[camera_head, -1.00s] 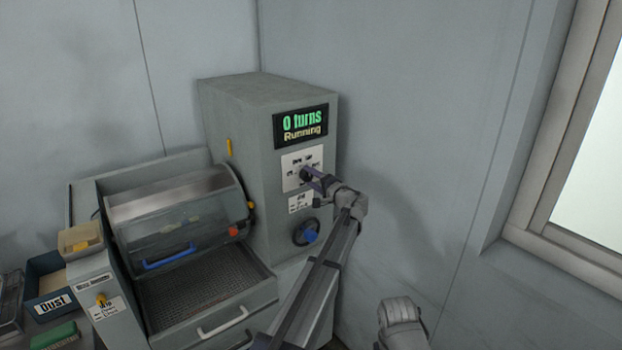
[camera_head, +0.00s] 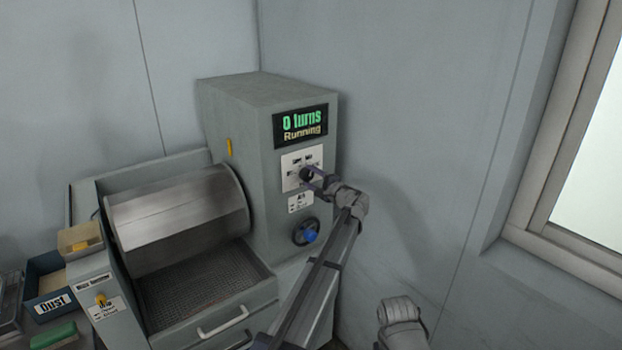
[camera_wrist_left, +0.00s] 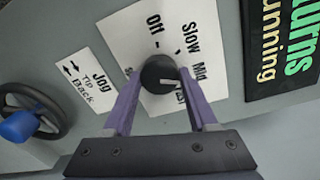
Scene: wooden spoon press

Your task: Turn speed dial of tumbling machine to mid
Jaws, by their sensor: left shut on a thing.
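The tumbling machine (camera_head: 228,120) stands in the corner with its control face to the right. Its screen (camera_head: 300,126) reads "0 turns" and "Running". The black speed dial (camera_wrist_left: 156,72) sits on a white plate (camera_wrist_left: 118,30) marked Off, Slow, Mid and another label partly hidden by a finger. My left gripper (camera_head: 311,180) is at the dial, its two purple fingers shut on it from both sides in the left wrist view. The dial's short white mark points right, roughly toward the Mid side; its exact setting is unclear. My right gripper is not in view.
A handwheel with a blue knob (camera_head: 310,236) and a Jog label (camera_wrist_left: 86,84) are below the dial. The metal drum (camera_head: 180,215) is left of the control housing, above a mesh drawer. A blue Dust bin (camera_head: 45,283) stands far left.

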